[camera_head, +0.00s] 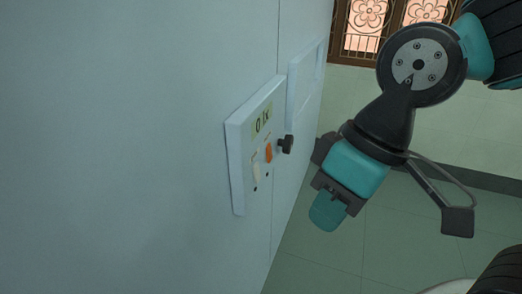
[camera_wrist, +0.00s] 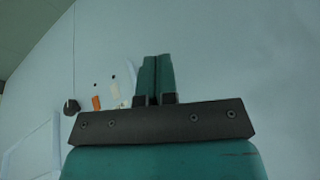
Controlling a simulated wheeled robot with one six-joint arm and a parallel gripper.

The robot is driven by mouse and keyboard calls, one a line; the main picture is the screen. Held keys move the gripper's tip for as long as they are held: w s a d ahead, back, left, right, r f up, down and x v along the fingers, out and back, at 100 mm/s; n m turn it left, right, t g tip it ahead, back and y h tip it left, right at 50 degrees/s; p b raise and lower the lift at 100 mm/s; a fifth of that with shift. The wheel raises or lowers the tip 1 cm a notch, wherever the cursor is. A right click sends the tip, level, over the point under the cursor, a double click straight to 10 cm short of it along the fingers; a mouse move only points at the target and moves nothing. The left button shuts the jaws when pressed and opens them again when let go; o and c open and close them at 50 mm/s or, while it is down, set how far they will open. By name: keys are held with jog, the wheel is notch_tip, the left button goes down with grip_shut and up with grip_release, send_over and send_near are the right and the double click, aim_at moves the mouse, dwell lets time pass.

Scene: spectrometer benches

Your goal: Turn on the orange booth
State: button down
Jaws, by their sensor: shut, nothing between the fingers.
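A pale control panel (camera_head: 237,152) is mounted on a light blue-grey wall. It has a green display (camera_head: 262,120), an orange switch (camera_head: 268,153), a white switch (camera_head: 256,172) and a black knob (camera_head: 286,144). No orange booth shows; the orange switch is the only clearly orange part. My gripper (camera_head: 326,212) is to the right of the panel and lower, apart from it, with teal fingertips closed together and empty. In the wrist view, the closed fingers (camera_wrist: 156,80) are to the right of the orange switch (camera_wrist: 96,102) and knob (camera_wrist: 71,106). The fingers partly hide the panel there.
A second raised pale panel (camera_head: 304,85) is on the wall beyond the first. A window with an ornamental grille (camera_head: 385,25) is at the back. The tiled green floor (camera_head: 325,255) is open below my gripper. The large wall (camera_head: 120,150) fills the left side.

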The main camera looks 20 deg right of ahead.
jog(key=w+d+f+m+t+y+p, duration=0.1)
jog(key=w+m, duration=0.2)
jog(key=w, duration=0.3)
jog(key=w+d+f+m+y, duration=0.2)
jog(key=w+m, duration=0.1)
jog(key=w, duration=0.4)
jog(key=w+d+f+m+t+y+p, duration=0.1)
jog(key=w+d+f+m+t, duration=0.4)
jog(key=w+d+m, duration=0.3)
jog(key=w+d, duration=0.2)
jog(key=d, duration=0.1)
jog(key=shift+w+d+f+y, duration=0.15)
jog(key=shift+w+d+y, duration=0.15)
jog(key=shift+w, duration=0.05)
jog(key=p, duration=0.2)
send_near(271, 158)
notch_tip(271, 158, down, 4)
jog(key=a, duration=0.2)
jog(key=shift+w+a+f+p, duration=0.2)
jog(key=shift+w+a+p, duration=0.55)
jog(key=shift+w+a, duration=0.7)
jog(key=shift+w+d, duration=0.1)
jog(key=shift+d, duration=0.05)
